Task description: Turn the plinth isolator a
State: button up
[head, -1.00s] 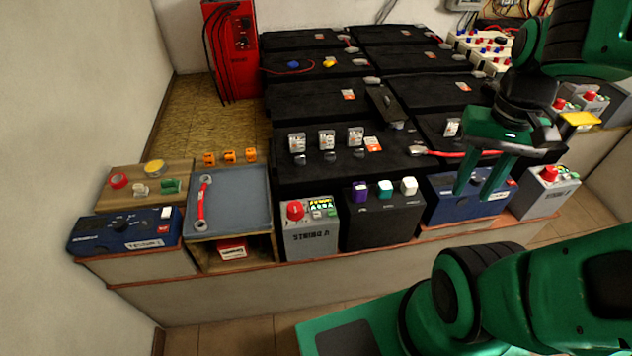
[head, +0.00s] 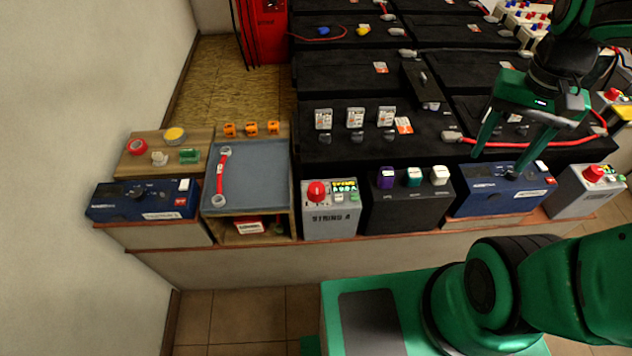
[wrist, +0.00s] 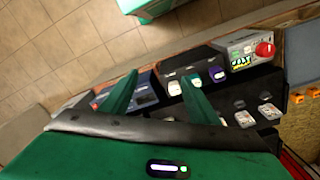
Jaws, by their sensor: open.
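A grey isolator box (head: 331,220) labelled STRING A stands on the plinth's front ledge, with a red knob (head: 317,191) on top and a small green and yellow panel beside the knob. In the wrist view the same red knob (wrist: 265,49) is at the upper right, on its grey box (wrist: 236,45). My gripper (head: 504,160) is open and empty, fingers pointing down above the blue unit (head: 497,200), well right of the STRING A box. In the wrist view the open fingers (wrist: 158,80) frame part of the ledge, apart from the red knob.
A black box (head: 405,213) with purple, teal and white knobs stands between the STRING A box and the blue unit. Another grey box (head: 580,192) with a red knob is at far right. A tray (head: 250,180) with a wrench (head: 221,176) lies left. Black batteries (head: 350,75) fill the back.

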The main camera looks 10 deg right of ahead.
jog(key=w+a+f, duration=0.3)
jog(key=w+a, duration=0.3)
jog(key=w, duration=0.1)
send_over(317, 187)
notch_tip(317, 187, down, 11)
jog(key=shift+m+y, duration=0.3)
jog(key=shift+y, duration=0.1)
notch_tip(317, 187, down, 11)
jog(key=shift+r, duration=0.15)
jog(key=shift+c, duration=0.6)
jog(key=c, duration=0.9)
jog(key=shift+a, duration=0.15)
